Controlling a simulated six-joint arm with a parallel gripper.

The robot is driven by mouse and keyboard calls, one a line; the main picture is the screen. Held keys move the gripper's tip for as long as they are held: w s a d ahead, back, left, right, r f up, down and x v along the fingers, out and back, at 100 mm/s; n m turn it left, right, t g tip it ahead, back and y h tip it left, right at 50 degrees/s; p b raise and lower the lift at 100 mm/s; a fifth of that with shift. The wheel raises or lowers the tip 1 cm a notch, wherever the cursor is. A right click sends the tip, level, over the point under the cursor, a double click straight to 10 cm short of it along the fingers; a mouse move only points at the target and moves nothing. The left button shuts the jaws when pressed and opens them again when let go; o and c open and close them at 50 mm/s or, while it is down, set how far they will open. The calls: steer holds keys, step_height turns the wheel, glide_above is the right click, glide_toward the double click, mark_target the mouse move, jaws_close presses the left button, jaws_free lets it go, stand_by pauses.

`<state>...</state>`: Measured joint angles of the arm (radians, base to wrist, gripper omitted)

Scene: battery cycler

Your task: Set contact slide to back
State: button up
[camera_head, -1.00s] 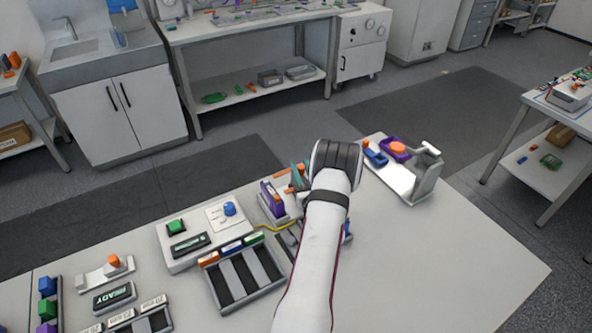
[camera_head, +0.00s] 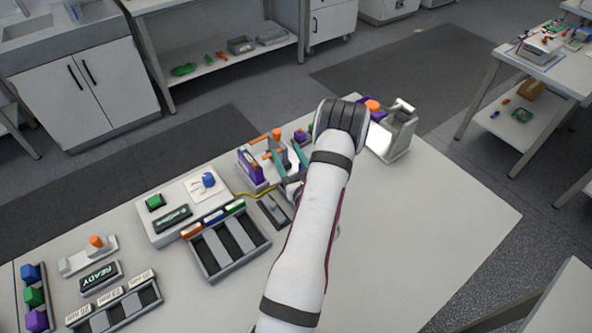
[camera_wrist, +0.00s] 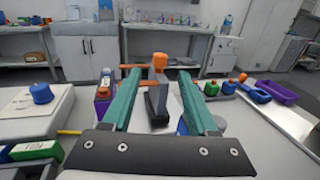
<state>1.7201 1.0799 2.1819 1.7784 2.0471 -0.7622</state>
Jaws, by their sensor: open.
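The fixture by my gripper holds a purple block (camera_head: 249,168), also in the wrist view (camera_wrist: 103,101). An orange knob (camera_head: 277,134) stands beside it; in the wrist view the knob (camera_wrist: 160,61) tops a dark upright piece (camera_wrist: 156,104), likely the contact slide. An orange bar (camera_wrist: 134,67) runs left of the knob. My gripper (camera_head: 287,162) is open, with teal fingers; it also shows in the wrist view (camera_wrist: 152,82). The dark piece appears between the fingers there, with no clear contact. The wrist hides part of the fixture.
Left of the fixture is a white unit (camera_head: 182,208) with a blue knob, and a grey slotted tray (camera_head: 245,262). A READY display (camera_head: 100,277) and small orange-knobbed holder (camera_head: 72,261) lie farther left. A metal stand (camera_head: 394,140) is at right. The table's right side is clear.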

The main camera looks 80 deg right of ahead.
steer(key=v, duration=0.7)
steer(key=g+y, duration=0.2)
steer(key=y, duration=0.2)
glide_toward(278, 134)
steer(key=x, duration=1.1)
steer(key=shift+d+f, duration=0.1)
steer(key=shift+d, duration=0.05)
